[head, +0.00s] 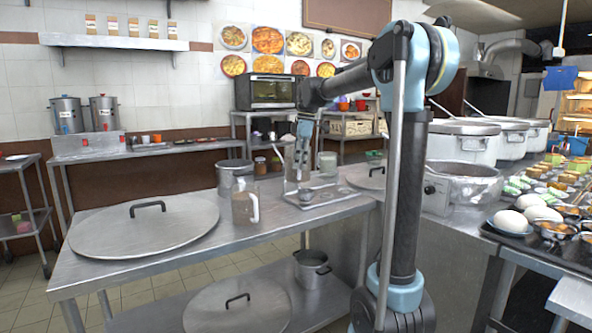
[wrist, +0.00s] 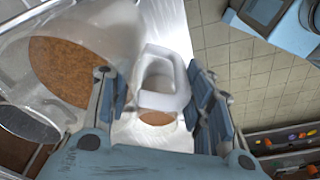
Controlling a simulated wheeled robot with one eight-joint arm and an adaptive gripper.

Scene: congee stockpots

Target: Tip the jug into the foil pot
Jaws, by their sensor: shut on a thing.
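In the wrist view, a clear jug (wrist: 100,25) with brown contents fills the left side. Its pale handle (wrist: 178,98) lies between the fingers of my gripper (wrist: 162,105), which is shut on it. In the head view my gripper (head: 303,152) points down over the middle of the steel table, and the held jug (head: 290,172) shows only partly beside it. An open silvery pot (head: 462,186) stands to the right of the arm. It looks like foil, but I cannot be sure that it is the foil pot. Its inside is mostly hidden.
Another jug with a white handle (head: 245,206) stands on the table (head: 165,262), in front of a steel pot (head: 235,174). A large lid (head: 145,225) covers the left end. A tray (head: 322,196) lies near the gripper. Large white pots (head: 462,142) stand behind the silvery pot.

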